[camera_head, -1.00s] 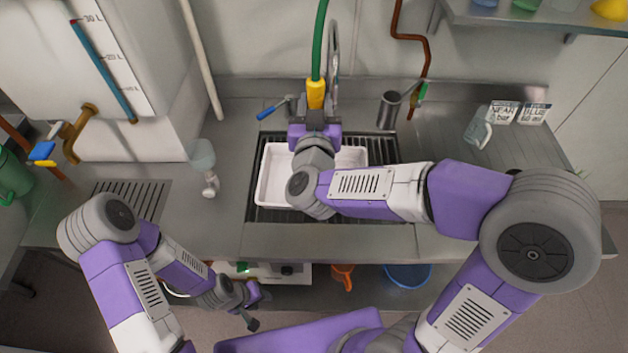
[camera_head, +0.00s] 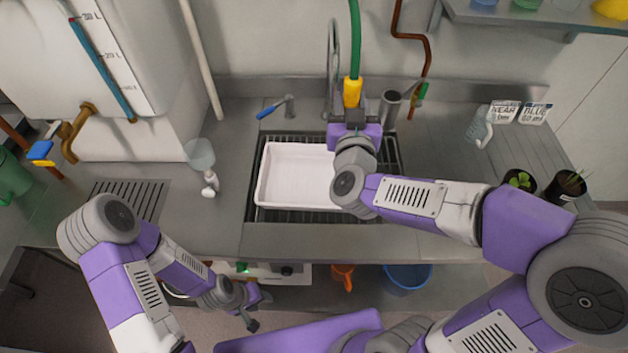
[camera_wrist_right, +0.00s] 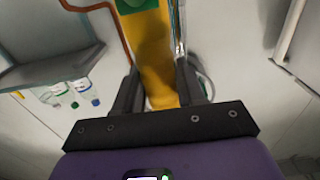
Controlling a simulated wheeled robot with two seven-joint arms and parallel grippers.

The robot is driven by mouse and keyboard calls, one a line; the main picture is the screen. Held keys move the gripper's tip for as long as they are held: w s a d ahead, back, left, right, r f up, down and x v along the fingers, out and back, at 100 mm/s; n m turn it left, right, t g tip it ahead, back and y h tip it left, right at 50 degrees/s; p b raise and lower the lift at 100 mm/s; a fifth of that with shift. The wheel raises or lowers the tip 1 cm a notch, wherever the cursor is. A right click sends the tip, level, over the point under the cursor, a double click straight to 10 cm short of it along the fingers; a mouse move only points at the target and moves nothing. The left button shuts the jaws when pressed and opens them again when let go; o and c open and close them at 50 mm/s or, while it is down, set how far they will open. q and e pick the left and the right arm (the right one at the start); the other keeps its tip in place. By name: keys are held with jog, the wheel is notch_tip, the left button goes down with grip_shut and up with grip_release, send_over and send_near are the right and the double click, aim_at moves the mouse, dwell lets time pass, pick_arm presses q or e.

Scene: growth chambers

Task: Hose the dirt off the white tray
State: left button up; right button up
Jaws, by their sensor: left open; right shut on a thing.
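The white tray (camera_head: 290,178) lies on the dark slatted grate of the sink (camera_head: 258,214), and its visible inside looks clean at this size. Its right end is partly hidden by my right arm. My right gripper (camera_head: 353,110) is shut on the yellow nozzle (camera_head: 352,92) of the green hose (camera_head: 355,35), above the back right of the tray. The yellow nozzle (camera_wrist_right: 158,60) also shows between the fingers in the right wrist view. I see no water coming out. My left gripper (camera_head: 256,308) is open and empty, low in front of the counter.
A blue-handled tap (camera_head: 270,110) and a grey cup (camera_head: 389,110) stand behind the sink. Glassware (camera_head: 478,130) and potted plants (camera_head: 519,183) are at the right. A blue bucket (camera_head: 407,278) is below the counter.

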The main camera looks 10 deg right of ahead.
jog(key=shift+s+d, duration=0.25)
jog(key=shift+d, duration=0.65)
jog(key=shift+s+d, duration=0.2)
jog(key=shift+d, duration=0.65)
jog(key=shift+w, duration=0.1)
jog(key=shift+b+x, duration=0.5)
jog(key=shift+x, duration=2.1)
jog(key=shift+a+r, duration=0.1)
jog(key=shift+s+a+p, duration=0.25)
jog(key=shift+s+a, duration=0.6)
jog(key=shift+s, duration=0.35)
jog(key=shift+s+a+p, duration=0.25)
jog(key=shift+s+a, duration=0.65)
jog(key=shift+s, duration=0.3)
jog(key=w+a+p, duration=0.1)
jog(key=w+a, duration=0.1)
jog(key=a, duration=0.8)
jog(key=shift+w, duration=0.25)
